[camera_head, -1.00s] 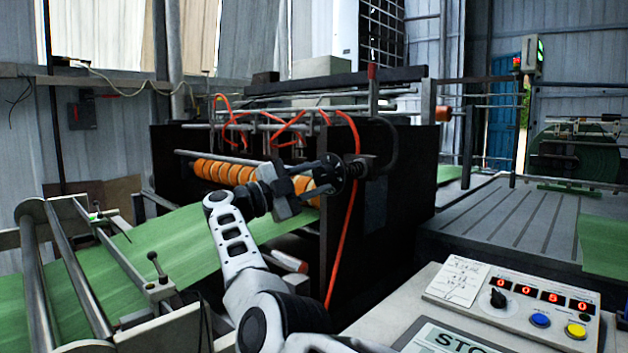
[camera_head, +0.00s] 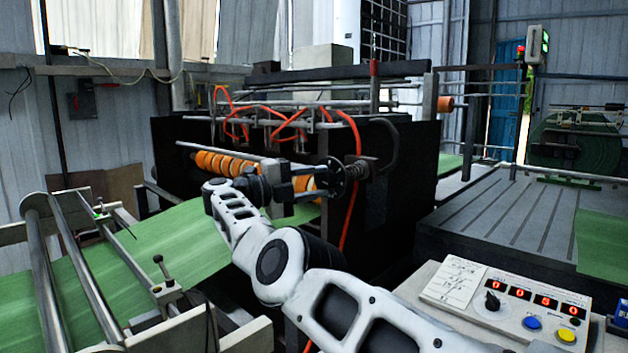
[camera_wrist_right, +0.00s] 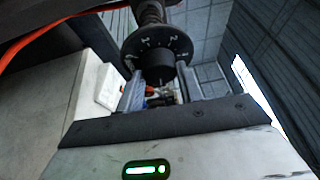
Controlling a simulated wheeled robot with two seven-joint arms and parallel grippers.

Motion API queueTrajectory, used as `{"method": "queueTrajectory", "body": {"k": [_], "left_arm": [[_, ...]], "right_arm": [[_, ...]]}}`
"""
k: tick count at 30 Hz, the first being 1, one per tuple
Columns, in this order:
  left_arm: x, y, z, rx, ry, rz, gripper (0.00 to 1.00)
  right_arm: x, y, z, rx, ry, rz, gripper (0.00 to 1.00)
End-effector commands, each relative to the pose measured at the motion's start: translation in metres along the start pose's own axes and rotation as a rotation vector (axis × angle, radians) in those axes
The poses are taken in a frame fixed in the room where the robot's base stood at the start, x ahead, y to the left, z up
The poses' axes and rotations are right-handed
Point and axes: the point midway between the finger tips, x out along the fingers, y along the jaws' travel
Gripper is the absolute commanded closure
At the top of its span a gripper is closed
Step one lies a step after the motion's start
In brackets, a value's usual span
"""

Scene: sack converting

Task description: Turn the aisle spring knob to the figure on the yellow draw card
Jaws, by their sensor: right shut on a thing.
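The spring knob's black dial (camera_head: 333,179) with white figures stands at the right end of the orange roller, in front of a coil spring (camera_head: 357,169). My right gripper (camera_head: 312,187) reaches it from the left. In the right wrist view its two fingers (camera_wrist_right: 160,90) are shut on the round black knob (camera_wrist_right: 158,70), one on each side. The numbered dial (camera_wrist_right: 150,42) shows behind the knob; its figures are too small to read surely. I see no card that is clearly yellow. My left gripper is out of view.
A control panel (camera_head: 470,335) at the lower right carries a white handwritten card (camera_head: 455,281), a red display, a black selector and blue and yellow buttons. Green web (camera_head: 180,240) runs at left. A red hose (camera_head: 352,215) hangs beside the dial.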

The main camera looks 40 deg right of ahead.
Motion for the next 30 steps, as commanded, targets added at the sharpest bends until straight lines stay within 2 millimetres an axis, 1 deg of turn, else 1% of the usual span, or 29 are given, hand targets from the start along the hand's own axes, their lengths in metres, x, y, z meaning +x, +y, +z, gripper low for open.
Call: {"method": "queueTrajectory", "body": {"k": [8, 9, 10, 11, 20, 23, 30], "left_arm": [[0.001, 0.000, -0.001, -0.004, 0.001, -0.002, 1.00], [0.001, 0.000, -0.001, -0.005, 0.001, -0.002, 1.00], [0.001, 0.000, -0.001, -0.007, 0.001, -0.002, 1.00], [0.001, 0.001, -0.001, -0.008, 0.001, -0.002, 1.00], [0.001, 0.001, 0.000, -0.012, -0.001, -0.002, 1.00], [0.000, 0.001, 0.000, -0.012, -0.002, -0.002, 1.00], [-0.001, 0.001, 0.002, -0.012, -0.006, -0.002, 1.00]], "right_arm": [[0.000, 0.000, 0.000, 0.001, 0.000, -0.001, 0.86], [0.000, 0.000, 0.000, 0.001, 0.000, -0.001, 0.55], [0.000, 0.000, 0.000, 0.001, 0.000, -0.001, 0.47], [0.000, 0.000, 0.000, 0.000, 0.000, -0.001, 0.42], [-0.001, 0.000, 0.000, 0.000, 0.000, -0.001, 0.42], [-0.009, 0.001, -0.002, -0.001, 0.001, -0.001, 0.42], [-0.035, 0.001, -0.013, -0.001, 0.017, 0.000, 0.42]]}}
